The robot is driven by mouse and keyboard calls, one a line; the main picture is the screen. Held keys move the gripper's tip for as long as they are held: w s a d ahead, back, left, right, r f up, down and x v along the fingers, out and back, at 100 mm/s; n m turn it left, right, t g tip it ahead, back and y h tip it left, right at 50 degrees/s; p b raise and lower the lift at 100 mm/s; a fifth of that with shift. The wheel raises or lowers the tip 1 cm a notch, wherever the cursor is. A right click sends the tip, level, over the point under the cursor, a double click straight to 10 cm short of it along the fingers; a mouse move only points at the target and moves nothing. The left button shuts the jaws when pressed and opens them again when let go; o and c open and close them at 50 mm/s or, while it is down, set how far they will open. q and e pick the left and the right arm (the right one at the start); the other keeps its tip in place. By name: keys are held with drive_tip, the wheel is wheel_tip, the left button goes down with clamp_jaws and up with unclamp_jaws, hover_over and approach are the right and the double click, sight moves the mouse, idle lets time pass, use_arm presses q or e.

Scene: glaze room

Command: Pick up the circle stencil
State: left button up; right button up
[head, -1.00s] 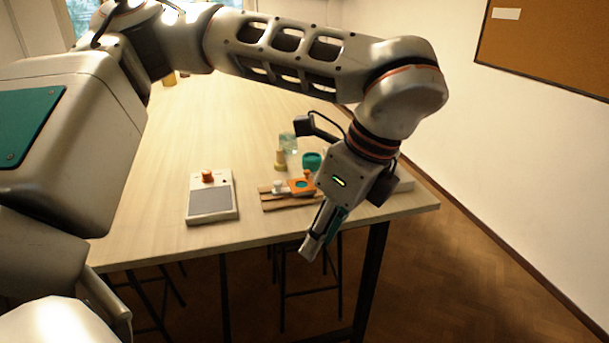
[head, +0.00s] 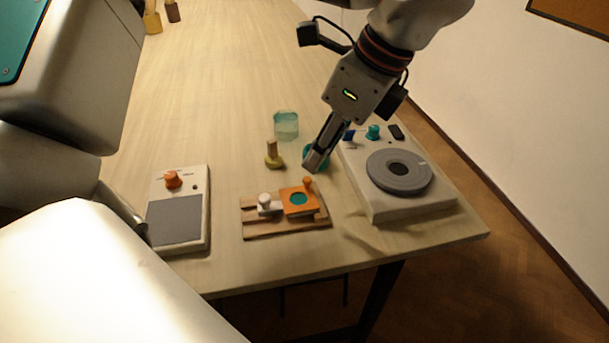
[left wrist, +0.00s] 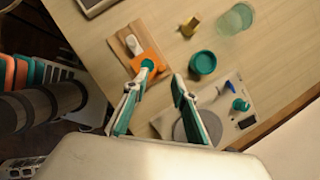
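The circle stencil (head: 292,208) is an orange plate with a round teal spot and a small orange knob. It lies on a wooden board (head: 262,232) near the table's front edge, right of a white knob (head: 265,204). My left gripper (head: 312,163) points down above the table, just behind and above the stencil, in front of a teal jar. In the left wrist view the left gripper (left wrist: 159,77) has its two fingers apart with nothing between them. The stencil (left wrist: 146,60) shows there just beyond the left fingertip. My right gripper is not in view.
A grey-topped device (head: 178,221) stands left of the board. A turntable device (head: 385,210) stands on the right. Behind the board are a brass-coloured weight (head: 274,157), a glass jar (head: 286,126) and the teal jar (left wrist: 203,63).

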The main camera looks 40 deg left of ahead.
sight(308, 182)
use_arm(q)
drive_tip(key=shift+x, duration=1.4)
drive_tip(key=x, duration=0.3)
drive_tip(key=b+x, duration=0.1)
drive_tip(key=x, duration=0.1)
drive_tip(key=shift+d+f, duration=0.15)
drive_tip(key=shift+d, duration=0.25)
clamp_jaws()
